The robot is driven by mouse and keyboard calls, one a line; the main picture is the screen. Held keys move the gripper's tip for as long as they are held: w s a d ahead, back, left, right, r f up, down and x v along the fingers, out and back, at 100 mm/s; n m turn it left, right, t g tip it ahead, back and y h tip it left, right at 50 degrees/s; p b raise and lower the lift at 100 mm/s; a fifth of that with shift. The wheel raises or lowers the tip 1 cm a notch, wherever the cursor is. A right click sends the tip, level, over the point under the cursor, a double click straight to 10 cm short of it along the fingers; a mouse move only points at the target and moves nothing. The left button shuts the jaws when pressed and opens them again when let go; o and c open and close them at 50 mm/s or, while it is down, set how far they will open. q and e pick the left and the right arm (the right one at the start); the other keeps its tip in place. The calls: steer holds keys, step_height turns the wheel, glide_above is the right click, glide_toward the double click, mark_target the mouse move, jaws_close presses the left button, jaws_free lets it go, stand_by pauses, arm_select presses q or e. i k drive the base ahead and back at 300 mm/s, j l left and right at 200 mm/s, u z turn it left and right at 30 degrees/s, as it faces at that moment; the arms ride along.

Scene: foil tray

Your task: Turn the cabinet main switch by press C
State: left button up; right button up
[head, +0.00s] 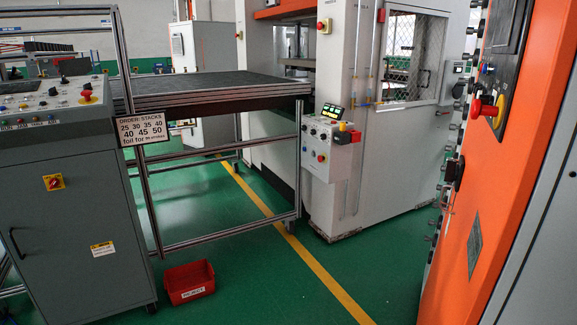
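A grey control cabinet (75,225) stands at the left with a sloped button panel. A red rotary switch on a yellow plate (53,182) is on its front. At the right, close by, an orange cabinet (520,150) carries a red knob on a yellow base (486,110) and a black switch or handle (453,172) at its edge. No label reading press C is legible, so I cannot tell which of these is the named switch. Neither gripper is in view.
A white press (400,150) with a small control box (328,145) is behind. A red bin (189,282) lies on the green floor (260,285), which is otherwise clear in the middle.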

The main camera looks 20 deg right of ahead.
mark_target(452, 167)
steer(key=i+z, duration=0.25)
steer(key=z, duration=0.25)
steer(key=i+j+z, duration=0.2)
steer(key=z, duration=0.25)
steer(key=i+j+z, duration=0.2)
steer(key=z, duration=0.3)
steer(key=i+j+z, duration=0.25)
steer(key=z, duration=0.2)
steer(key=i+j+z, duration=0.2)
steer(key=j+z, duration=0.25)
